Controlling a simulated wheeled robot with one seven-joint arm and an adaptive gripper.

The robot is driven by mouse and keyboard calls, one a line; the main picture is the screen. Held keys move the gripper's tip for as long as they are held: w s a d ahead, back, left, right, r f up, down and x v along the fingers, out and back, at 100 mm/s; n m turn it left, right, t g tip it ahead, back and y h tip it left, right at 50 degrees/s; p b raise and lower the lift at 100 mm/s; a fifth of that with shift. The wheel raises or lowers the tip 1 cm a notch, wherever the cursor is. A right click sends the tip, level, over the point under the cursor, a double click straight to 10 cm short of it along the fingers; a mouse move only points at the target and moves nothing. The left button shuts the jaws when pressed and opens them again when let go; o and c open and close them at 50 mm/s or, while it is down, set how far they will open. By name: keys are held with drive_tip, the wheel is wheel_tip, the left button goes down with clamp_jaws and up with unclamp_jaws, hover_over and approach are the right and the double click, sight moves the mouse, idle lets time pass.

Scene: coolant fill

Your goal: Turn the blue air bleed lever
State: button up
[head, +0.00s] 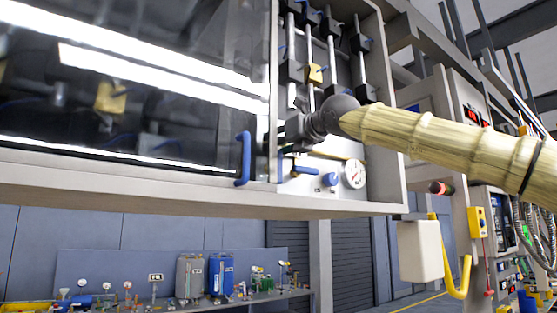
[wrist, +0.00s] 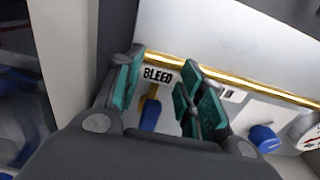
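The blue air bleed lever (wrist: 150,115) shows in the wrist view on a small brass stem, just below a white "BLEED" label (wrist: 158,75). My gripper (wrist: 161,86) is open, with its teal-padded fingers apart on either side of the lever. I cannot tell whether either finger touches it. In the head view my gripper (head: 291,134) is in front of the white panel, right of the window, and its fingertips are hard to make out. The lever (head: 305,171) shows there as a short blue bar just below the gripper.
A blue knob (head: 330,179) and a round white gauge (head: 354,174) sit right of the lever. A brass pipe (wrist: 232,78) runs above them. A blue vertical handle (head: 243,158) stands left on the dark glass door (head: 140,95). The cabinet's frame edge (head: 385,140) is close on the right.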

drive_tip(key=shift+r, duration=1.6)
drive_tip(key=shift+d, duration=0.1)
